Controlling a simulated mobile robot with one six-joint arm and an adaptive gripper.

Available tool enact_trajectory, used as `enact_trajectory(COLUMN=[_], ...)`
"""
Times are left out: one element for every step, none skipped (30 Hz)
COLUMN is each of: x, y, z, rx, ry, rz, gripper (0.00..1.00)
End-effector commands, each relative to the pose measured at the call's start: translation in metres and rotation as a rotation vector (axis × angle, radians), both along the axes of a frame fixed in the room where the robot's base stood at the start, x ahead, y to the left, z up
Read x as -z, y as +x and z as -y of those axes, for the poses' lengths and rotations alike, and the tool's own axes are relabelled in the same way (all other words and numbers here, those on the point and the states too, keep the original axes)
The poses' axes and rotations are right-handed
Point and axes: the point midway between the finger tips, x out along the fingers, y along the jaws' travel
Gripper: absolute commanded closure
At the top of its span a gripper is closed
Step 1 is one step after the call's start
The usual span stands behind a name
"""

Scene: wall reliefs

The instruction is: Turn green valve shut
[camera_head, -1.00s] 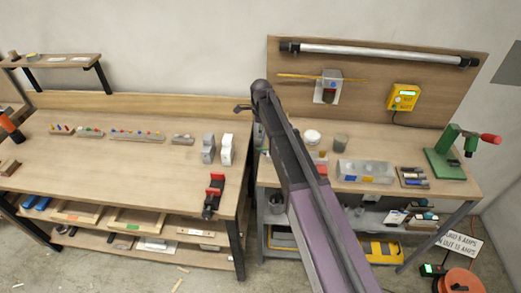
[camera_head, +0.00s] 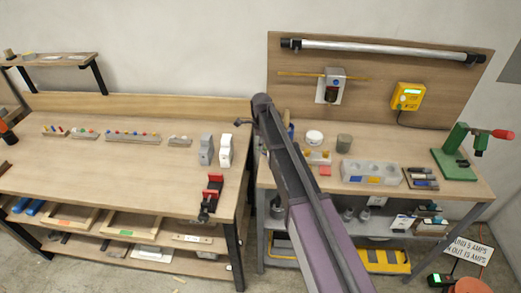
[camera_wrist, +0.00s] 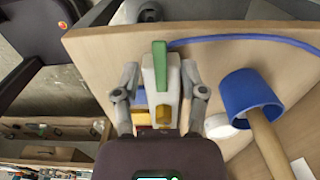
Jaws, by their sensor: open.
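A green lever (camera_wrist: 160,64), which looks like the green valve's handle, stands out from a pale, block-like body (camera_wrist: 172,92) in the wrist view. My gripper (camera_wrist: 160,80) is open, with one finger on each side of the lever and pale body. Gaps show on both sides, so the fingers do not appear to touch it. How far the lever lies beyond the fingertips is hard to tell. In the head view my arm covers this area, and I cannot make out the valve there.
A blue-headed tool (camera_wrist: 252,92) with a wooden handle lies right of my gripper, near a blue hose (camera_wrist: 245,40). Head view: a red-jawed vise (camera_head: 212,190) on the left bench; a grey block (camera_head: 370,173) and green press (camera_head: 456,160) on the right bench.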

Motion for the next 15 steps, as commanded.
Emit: enact_trajectory(x=[0.0057, 0.0069, 0.0082, 0.0091, 0.0098, 0.0106, 0.0110, 0.0113, 0.0115, 0.0116, 0.0116, 0.0115, 0.0114, 0.0114, 0.0113], y=[0.0000, 0.0000, 0.0000, 0.0001, 0.0001, 0.0000, 0.0000, 0.0000, 0.0000, 0.0000, 0.0000, 0.0000, 0.0000, 0.0000, 0.0001], z=[0.0001, 0.0001, 0.0001, 0.0001, 0.0001, 0.0001, 0.0001, 0.0001, 0.0001, 0.0001, 0.0001, 0.0001, 0.0001, 0.0001, 0.0001], rx=[0.000, 0.000, 0.000, 0.000, 0.000, 0.000, 0.000, 0.000, 0.000, 0.000, 0.000, 0.000, 0.000, 0.000, 0.000], ry=[0.000, 0.000, 0.000, 0.000, 0.000, 0.000, 0.000, 0.000, 0.000, 0.000, 0.000, 0.000, 0.000, 0.000, 0.000], rz=[0.000, 0.000, 0.000, 0.000, 0.000, 0.000, 0.000, 0.000, 0.000, 0.000, 0.000, 0.000, 0.000, 0.000, 0.000], gripper=[0.46, 0.46, 0.46, 0.46, 0.46, 0.46, 0.46, 0.46, 0.46, 0.46, 0.46, 0.46, 0.46, 0.46, 0.46])
